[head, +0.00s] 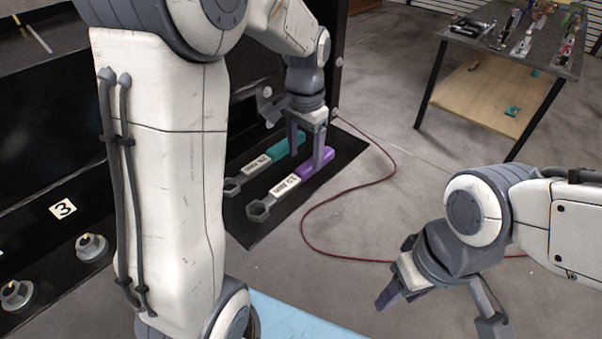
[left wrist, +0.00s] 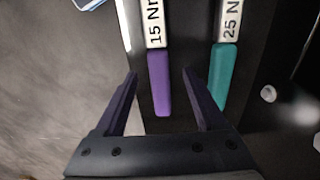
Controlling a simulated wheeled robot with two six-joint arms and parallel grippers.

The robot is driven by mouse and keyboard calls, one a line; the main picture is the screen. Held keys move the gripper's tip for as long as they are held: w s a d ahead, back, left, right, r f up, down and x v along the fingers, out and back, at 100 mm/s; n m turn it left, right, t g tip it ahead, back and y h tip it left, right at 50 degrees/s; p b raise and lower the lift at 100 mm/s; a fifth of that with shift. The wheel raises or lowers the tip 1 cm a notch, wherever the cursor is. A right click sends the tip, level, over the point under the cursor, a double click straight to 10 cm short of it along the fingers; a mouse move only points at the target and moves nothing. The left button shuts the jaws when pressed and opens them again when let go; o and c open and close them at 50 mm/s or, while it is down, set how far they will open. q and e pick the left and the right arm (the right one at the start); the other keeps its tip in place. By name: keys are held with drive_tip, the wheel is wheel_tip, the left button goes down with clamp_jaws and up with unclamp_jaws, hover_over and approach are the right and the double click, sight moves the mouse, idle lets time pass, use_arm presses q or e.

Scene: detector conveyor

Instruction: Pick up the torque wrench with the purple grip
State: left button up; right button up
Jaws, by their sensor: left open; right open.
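The torque wrench with the purple grip (head: 317,164) lies on a black mat (head: 262,228), its ring head toward the lower left. A second wrench with a teal grip (head: 287,145) lies beside it, roughly parallel. My left gripper (head: 307,160) is open, pointing down over the purple grip. In the left wrist view the purple grip (left wrist: 159,84), below a "15 Nm" label, lies between the fingers' lines, and the teal grip (left wrist: 223,72) is just outside the right finger. I cannot tell whether the fingers touch anything. My right gripper (head: 436,312) is open and empty over the floor.
A red cable (head: 305,222) curves across the floor right of the mat. A dark panel with bolts (head: 91,247) and a "3" label stands at left. A table (head: 540,58) with tools and small items is at the back right.

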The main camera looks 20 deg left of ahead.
sight(306, 166)
use_arm(q)
drive_tip(key=shift+w+d+f, duration=0.1)
drive_tip(key=shift+d+f, duration=0.05)
drive_tip(key=shift+f, duration=1.75)
clamp_jaws()
